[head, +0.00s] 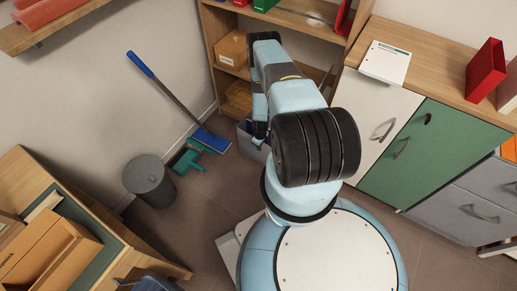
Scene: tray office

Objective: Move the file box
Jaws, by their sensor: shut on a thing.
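My gripper (260,141) hangs low at the far end of my arm, in front of the wooden shelf unit. It is shut on a grey-blue box (248,130), which looks like the file box. Only the left part and a little of the lower front of the box show. My arm and gripper hide the rest, and the fingertips are hard to make out. I cannot tell whether the box touches the floor.
A broom (170,98) leans on the wall by a green dustpan (187,161) and a grey bin (149,181). A shelf unit (212,23) stands behind the box. Cabinets with a green door (437,150) stand right. A wooden desk (125,238) stands front left. Floor between is clear.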

